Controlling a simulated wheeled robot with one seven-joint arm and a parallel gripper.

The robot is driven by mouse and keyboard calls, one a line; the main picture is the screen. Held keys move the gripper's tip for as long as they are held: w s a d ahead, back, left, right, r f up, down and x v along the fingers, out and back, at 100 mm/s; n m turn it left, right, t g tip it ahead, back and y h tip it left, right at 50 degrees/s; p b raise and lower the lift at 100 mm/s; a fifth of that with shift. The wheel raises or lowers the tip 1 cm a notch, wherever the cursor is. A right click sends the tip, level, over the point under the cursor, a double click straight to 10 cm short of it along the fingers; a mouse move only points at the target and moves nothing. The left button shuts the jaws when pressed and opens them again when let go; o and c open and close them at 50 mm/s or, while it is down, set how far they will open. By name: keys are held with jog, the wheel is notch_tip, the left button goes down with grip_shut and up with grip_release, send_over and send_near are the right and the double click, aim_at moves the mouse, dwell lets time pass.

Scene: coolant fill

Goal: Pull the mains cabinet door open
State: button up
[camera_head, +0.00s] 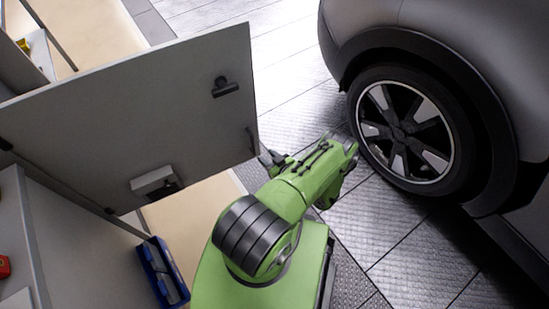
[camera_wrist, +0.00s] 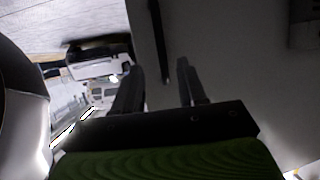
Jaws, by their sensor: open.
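The mains cabinet door appears to be the large flat grey panel (camera_head: 120,100) at the left in the head view. A thin dark bar handle (camera_head: 251,139) stands near its right edge. My gripper (camera_head: 268,158) is beside that edge, just right of and below the handle. In the wrist view my gripper (camera_wrist: 160,85) is open, with one dark finger on each side. The handle (camera_wrist: 160,40) shows as a dark bar ahead of and between the fingers. I see no clear contact. The grey panel (camera_wrist: 230,60) fills the right of that view.
A black latch-like fitting (camera_head: 226,87) and a white box (camera_head: 155,182) sit on the panel. A car with a large wheel (camera_head: 405,130) stands at the right. A blue bin (camera_head: 163,270) is at the lower left. Tiled floor (camera_head: 290,60) lies between panel and car.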

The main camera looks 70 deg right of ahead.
jog(key=p+v, duration=0.1)
jog(key=v, duration=0.4)
jog(key=shift+f, duration=0.1)
dwell(0.5)
